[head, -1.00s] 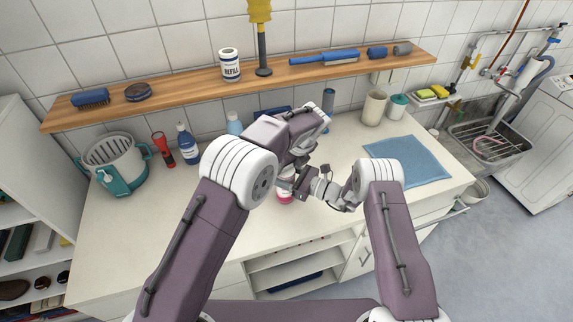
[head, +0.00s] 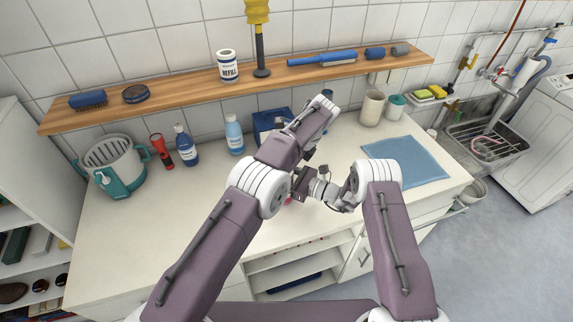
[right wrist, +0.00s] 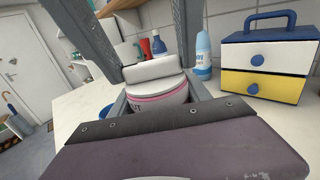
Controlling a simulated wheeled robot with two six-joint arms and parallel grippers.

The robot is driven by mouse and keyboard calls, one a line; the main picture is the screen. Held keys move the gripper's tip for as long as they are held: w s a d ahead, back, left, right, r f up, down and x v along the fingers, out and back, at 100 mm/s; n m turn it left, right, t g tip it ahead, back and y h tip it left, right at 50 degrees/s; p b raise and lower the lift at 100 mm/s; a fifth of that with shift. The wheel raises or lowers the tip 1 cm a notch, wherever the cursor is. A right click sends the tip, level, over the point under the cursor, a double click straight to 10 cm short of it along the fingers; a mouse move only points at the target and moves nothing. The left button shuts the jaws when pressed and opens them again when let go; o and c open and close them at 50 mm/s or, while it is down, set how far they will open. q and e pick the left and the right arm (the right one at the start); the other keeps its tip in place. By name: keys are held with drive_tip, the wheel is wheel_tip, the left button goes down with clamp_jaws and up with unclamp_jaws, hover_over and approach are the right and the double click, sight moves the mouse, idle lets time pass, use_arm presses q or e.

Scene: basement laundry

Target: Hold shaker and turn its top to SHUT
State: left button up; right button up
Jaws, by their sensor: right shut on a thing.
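The shaker (right wrist: 160,92) is white with a pink band and stands in the middle of the right wrist view. Its top (right wrist: 152,70) is white, and part of a word, "UT", shows at the left of its body. In the head view only a pink bit of the shaker (head: 288,200) shows below my left arm. My right gripper (head: 303,186) is shut on the shaker's body from the right. My left gripper (right wrist: 152,62) reaches down from above, its grey fingers on either side of the top. Whether they press on it is unclear; the head view mostly hides them.
A blue, white and yellow drawer box (right wrist: 268,62) stands behind. Blue bottles (head: 235,135), a red torch (head: 162,150) and a teal-and-white bucket (head: 113,168) are at the back left. A blue cloth (head: 405,161) lies at the right. The counter's left front is clear.

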use_arm(q)
drive_tip(key=o, duration=1.4)
